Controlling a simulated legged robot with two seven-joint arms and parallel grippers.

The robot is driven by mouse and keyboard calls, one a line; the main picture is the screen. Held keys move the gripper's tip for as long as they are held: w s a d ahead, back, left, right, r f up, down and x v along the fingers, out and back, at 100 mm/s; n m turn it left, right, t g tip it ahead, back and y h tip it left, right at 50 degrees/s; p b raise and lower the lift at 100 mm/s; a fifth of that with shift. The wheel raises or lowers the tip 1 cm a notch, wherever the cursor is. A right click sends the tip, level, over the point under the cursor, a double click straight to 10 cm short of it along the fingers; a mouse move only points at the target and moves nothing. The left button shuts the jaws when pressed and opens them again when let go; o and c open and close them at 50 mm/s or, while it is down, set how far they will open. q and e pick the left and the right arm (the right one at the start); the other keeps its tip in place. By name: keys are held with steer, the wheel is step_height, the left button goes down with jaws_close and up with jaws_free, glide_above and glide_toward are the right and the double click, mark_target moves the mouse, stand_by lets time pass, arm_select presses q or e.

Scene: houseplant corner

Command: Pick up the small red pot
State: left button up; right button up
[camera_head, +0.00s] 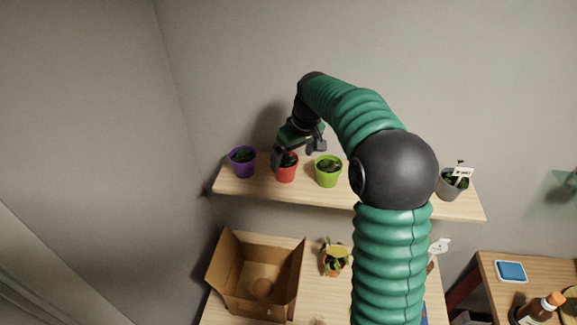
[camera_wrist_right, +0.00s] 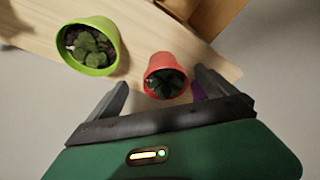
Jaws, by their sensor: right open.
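The small red pot (camera_head: 287,174) with a dark green plant stands on the wall shelf, between a purple pot and a lime green pot. My right gripper (camera_head: 298,150) is open at the red pot, its fingers spread and partly covering the pot's top in the head view. In the right wrist view the red pot (camera_wrist_right: 164,62) shows beyond and between the two open fingers (camera_wrist_right: 161,88); I cannot tell whether a finger touches it. My left gripper is not in view.
The purple pot (camera_head: 242,168) and lime green pot (camera_head: 328,178) stand close on either side. A grey pot (camera_head: 452,190) with a white label is farther right on the shelf (camera_head: 390,200). Below are an open cardboard box (camera_head: 226,262) and a potted plant (camera_head: 333,268).

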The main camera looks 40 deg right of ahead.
mark_target(285, 162)
steer(key=w+f, duration=0.2)
steer(key=w, duration=0.1)
steer(key=shift+f+p, duration=0.3)
steer(key=shift+p, duration=0.1)
steer(key=p+x, duration=0.1)
steer(key=x, duration=0.1)
steer(key=p+x, duration=0.1)
steer(key=x, duration=0.1)
steer(key=shift+w+f+p, duration=0.2)
steer(key=shift+w+p, duration=0.2)
steer(key=shift+w, duration=0.15)
steer(key=shift+s+f, duration=0.2)
steer(key=shift+s, duration=0.1)
steer(key=shift+s+r, duration=0.15)
steer(key=shift+s, duration=0.3)
steer(key=shift+c, duration=1.2)
steer(key=shift+w+a, duration=0.15)
steer(key=shift+w, duration=0.35)
steer(key=c, duration=0.7)
steer(key=shift+s, duration=0.15)
steer(key=c, duration=0.7)
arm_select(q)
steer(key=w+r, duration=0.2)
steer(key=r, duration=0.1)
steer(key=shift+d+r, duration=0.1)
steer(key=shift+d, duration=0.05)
